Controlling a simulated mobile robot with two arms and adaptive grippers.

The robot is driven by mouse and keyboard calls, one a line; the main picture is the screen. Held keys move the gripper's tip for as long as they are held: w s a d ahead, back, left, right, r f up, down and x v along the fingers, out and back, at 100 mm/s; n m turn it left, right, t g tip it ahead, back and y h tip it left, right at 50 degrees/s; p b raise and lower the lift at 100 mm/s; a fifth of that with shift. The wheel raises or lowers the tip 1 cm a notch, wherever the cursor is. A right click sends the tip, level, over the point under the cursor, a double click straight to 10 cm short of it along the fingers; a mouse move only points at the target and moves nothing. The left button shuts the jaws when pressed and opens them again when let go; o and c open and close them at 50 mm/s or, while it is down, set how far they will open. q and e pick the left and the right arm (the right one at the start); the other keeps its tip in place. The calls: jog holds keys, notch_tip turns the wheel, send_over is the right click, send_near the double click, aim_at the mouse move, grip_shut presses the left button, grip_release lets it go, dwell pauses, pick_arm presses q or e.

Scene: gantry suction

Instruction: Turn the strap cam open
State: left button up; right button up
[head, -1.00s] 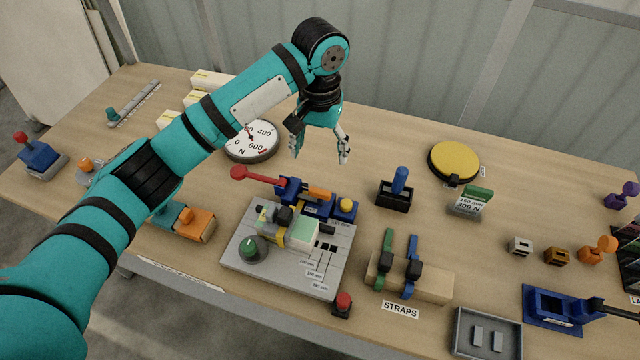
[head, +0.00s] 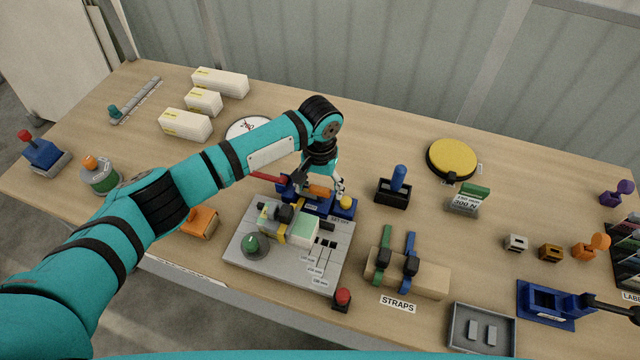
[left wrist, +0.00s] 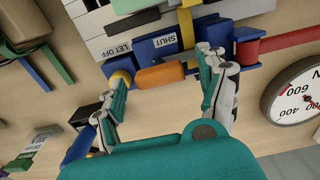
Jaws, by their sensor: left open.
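The strap cam is an orange lever (head: 318,190) on a blue block (head: 322,207) at the back edge of the grey fixture plate (head: 240,258). In the left wrist view the orange lever (left wrist: 160,77) lies across the blue block (left wrist: 150,52), near labels reading SHUT and LET OFF. A yellow strap (left wrist: 186,28) runs from the block. My left gripper (head: 322,184) is over the lever from above. In the left wrist view its open fingers (left wrist: 164,68) stand on either side of the lever, with gaps; contact is not clear. My right gripper is not in view.
A red-handled lever (head: 268,177) sits just left of the cam. A yellow knob (head: 346,202) is close on its right. A round dial (left wrist: 298,97) lies nearby, partly behind my arm in the head view. A black holder (head: 392,192) with a blue handle stands to the right.

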pick_arm(q)
jog(key=shift+c, duration=0.3)
jog(key=c, duration=1.1)
jog(key=shift+m, duration=0.3)
jog(key=m+p, duration=0.1)
jog(key=m, duration=0.1)
jog(key=shift+r+m+p, duration=0.1)
jog(key=shift+m+p, duration=0.2)
jog(key=shift+p, duration=0.1)
jog(key=m+p, duration=0.1)
jog(key=m, duration=0.3)
jog(key=shift+m, duration=0.3)
jog(key=m+p, duration=0.1)
jog(key=m, duration=0.9)
